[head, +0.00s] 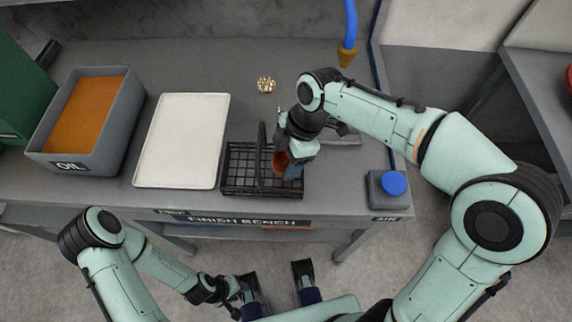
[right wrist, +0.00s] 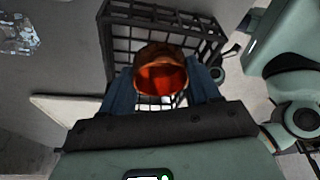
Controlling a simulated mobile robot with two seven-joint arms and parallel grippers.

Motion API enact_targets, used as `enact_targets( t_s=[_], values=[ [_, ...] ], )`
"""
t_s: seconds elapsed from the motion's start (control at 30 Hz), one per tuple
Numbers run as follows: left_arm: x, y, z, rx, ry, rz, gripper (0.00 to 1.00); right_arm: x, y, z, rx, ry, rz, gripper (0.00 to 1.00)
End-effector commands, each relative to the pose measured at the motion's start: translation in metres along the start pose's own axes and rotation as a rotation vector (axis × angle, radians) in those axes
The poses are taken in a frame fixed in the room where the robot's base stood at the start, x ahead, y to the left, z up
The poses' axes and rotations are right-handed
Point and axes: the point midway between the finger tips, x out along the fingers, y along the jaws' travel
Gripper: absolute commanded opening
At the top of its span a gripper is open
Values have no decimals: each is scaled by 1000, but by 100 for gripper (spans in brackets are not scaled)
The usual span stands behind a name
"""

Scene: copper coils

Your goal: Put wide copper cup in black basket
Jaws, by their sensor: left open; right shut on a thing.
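The wide copper cup (head: 280,162) is between the fingers of my right gripper (head: 288,170), at the right part of the black basket. In the right wrist view the cup (right wrist: 162,76) sits between two blue fingers, its reddish open mouth facing the camera. The black wire basket (head: 236,184) stands on the bench and its grid (right wrist: 150,15) shows behind the cup. Whether the cup touches the basket floor I cannot tell. My left gripper (head: 277,277) is open and empty in front of the bench, low in the head view.
A white tray (head: 182,140) lies left of the basket, and a grey oil bin (head: 120,130) with orange contents stands farther left. A small shiny gold object (head: 266,85) is behind the basket. A grey box with a blue top (head: 394,183) is at the right front corner. A blue hose (head: 350,25) hangs behind.

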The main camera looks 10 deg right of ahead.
Motion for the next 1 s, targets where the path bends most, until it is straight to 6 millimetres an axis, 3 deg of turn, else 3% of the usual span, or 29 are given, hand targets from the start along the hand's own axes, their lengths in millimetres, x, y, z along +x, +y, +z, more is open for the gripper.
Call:
enact_targets(
  t_s=[0.2, 0.6, 0.63, 0.67, 1.0],
  values=[
    [5, -1, -3, 1, 7, 2, 43, 31, 0, 10, 2, -1, -3, 26],
    [7, -1, -4, 1, 10, 3, 43, 36, 0, 11, 1, 0, -2, 26],
    [6, -1, -4, 1, 10, 3, 43, 36, 0, 11, 1, 0, -2, 68],
    [6, -1, -4, 1, 10, 3, 43, 36, 0, 11, 1, -1, -1, 73],
    [4, 0, -3, 1, 9, 2, 43, 32, 0, 10, 1, -1, -1, 73]
  ],
)
